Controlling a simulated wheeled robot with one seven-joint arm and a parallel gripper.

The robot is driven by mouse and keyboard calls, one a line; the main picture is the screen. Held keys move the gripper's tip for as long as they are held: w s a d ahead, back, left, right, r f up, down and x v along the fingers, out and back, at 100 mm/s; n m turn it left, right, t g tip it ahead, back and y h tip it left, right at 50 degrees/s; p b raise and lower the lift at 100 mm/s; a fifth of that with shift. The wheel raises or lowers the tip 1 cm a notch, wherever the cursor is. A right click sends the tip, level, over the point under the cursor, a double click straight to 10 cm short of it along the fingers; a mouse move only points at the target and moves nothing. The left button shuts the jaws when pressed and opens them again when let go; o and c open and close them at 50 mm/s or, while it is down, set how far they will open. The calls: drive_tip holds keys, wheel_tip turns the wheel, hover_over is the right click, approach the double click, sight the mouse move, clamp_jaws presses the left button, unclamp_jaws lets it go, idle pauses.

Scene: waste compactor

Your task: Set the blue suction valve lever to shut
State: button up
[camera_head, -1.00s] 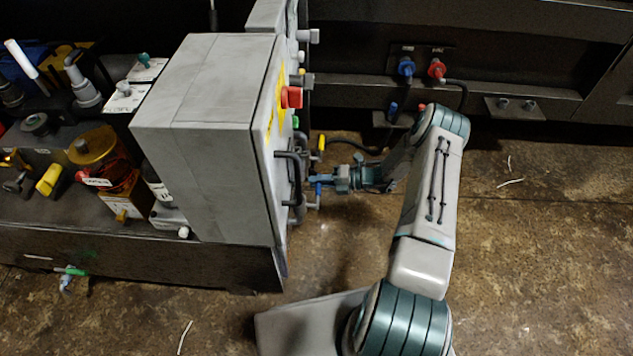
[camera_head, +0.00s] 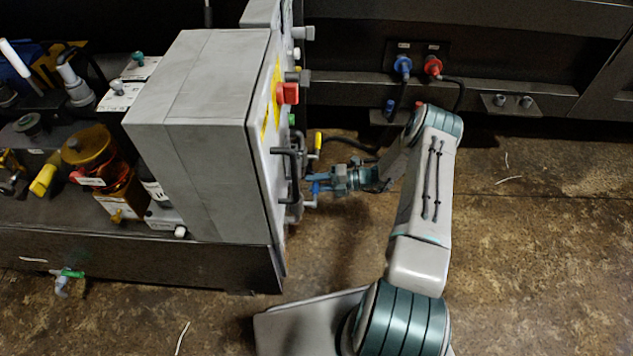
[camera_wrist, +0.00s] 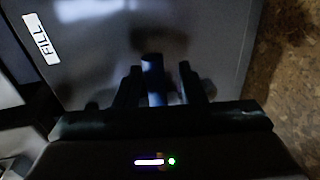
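The blue lever (camera_head: 315,188) stands at the right side of the grey cabinet, low on its pipe fittings. In the wrist view the blue lever (camera_wrist: 153,72) shows end-on as a dark blue rod between my fingers. My gripper (camera_head: 322,182) is at the lever, level with it beside the cabinet face. In the wrist view my gripper (camera_wrist: 160,80) is open, one finger on each side of the lever, with a visible gap on the right. Contact on the left is too dark to tell. The valve body is mostly hidden.
The grey cabinet (camera_head: 195,120) carries a red knob (camera_head: 288,93) and a dark handle. A yellow lever (camera_head: 318,143) stands just behind my gripper. A plate marked FILL (camera_wrist: 41,38) is in the wrist view.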

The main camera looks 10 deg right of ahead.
drive_tip(key=shift+w+r, duration=0.1)
drive_tip(key=shift+r, duration=0.05)
drive_tip(key=shift+d+r, duration=0.1)
drive_tip(key=shift+d, duration=0.2)
drive_tip(key=p+v, duration=0.3)
drive_tip(key=v, duration=1)
drive_tip(key=shift+s, duration=0.25)
